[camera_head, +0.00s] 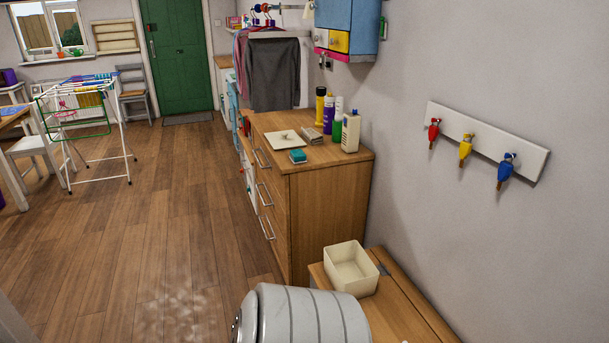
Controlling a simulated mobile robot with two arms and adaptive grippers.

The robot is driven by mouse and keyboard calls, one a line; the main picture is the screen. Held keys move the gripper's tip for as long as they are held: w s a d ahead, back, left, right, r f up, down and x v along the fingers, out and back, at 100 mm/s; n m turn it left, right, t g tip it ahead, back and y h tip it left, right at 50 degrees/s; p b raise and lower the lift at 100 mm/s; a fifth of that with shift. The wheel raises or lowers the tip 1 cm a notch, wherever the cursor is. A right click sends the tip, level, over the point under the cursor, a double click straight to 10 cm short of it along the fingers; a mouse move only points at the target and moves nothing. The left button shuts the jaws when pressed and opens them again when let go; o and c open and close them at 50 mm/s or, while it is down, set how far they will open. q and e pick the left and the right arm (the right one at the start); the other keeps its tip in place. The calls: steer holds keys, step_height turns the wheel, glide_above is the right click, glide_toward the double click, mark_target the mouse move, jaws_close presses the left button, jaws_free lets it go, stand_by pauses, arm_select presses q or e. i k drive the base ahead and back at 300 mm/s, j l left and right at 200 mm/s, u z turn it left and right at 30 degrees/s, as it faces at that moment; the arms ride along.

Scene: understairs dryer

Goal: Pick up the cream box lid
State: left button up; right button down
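The cream box lid (281,142) looks like a flat square plate with a small raised piece near its middle. It lies on top of the wooden drawer cabinet (330,193), near the cabinet's left edge. An open cream box (349,277) stands on a lower wooden surface in front of the cabinet, at the bottom of the view. It looks empty. Neither of my grippers shows in the head view.
A teal block (297,157) and a small greyish-brown block (313,135) lie close to the lid. Several bottles, one of them white (350,132), stand behind them by the wall. Wooden floor (170,215) is open left of the cabinet; a drying rack (85,125) stands farther off.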

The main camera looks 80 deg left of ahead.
mark_target(279, 140)
steer(key=u, duration=2.35)
